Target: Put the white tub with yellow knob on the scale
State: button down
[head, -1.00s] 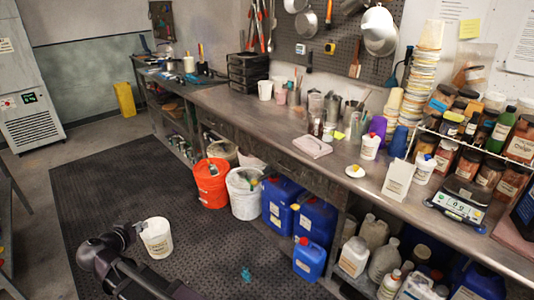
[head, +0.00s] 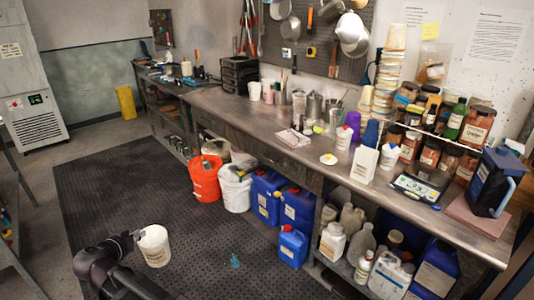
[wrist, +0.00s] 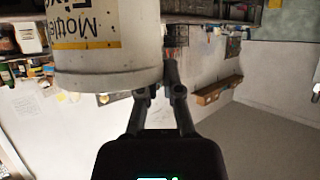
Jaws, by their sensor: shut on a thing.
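My gripper (head: 137,235) is shut on an open white tub (head: 154,247) at its rim, low in front of me over the dark floor mat. In the wrist view the tub (wrist: 108,65) fills the upper left, its yellow-edged label upside down, beside my finger tips (wrist: 172,72). I see no yellow knob on this tub. A small white round thing with a yellow knob (head: 328,159) lies on the bench; whether it is a lid or a low tub I cannot tell. The scale (head: 416,187) stands on the right part of the bench, its plate apparently empty.
The long bench (head: 290,165) holds jars, stacked cups and a white paper bag (head: 363,164) left of the scale. A dark blue jug (head: 493,183) stands right of it. Orange (head: 205,180) and white (head: 235,190) buckets and blue canisters (head: 293,245) line the bench front. The mat is mostly clear.

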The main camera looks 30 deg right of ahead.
aim_at(429, 172)
jog(key=k, duration=0.7)
jog(key=z, duration=2.6)
jog(key=i, duration=0.6)
jog(key=u, duration=0.25)
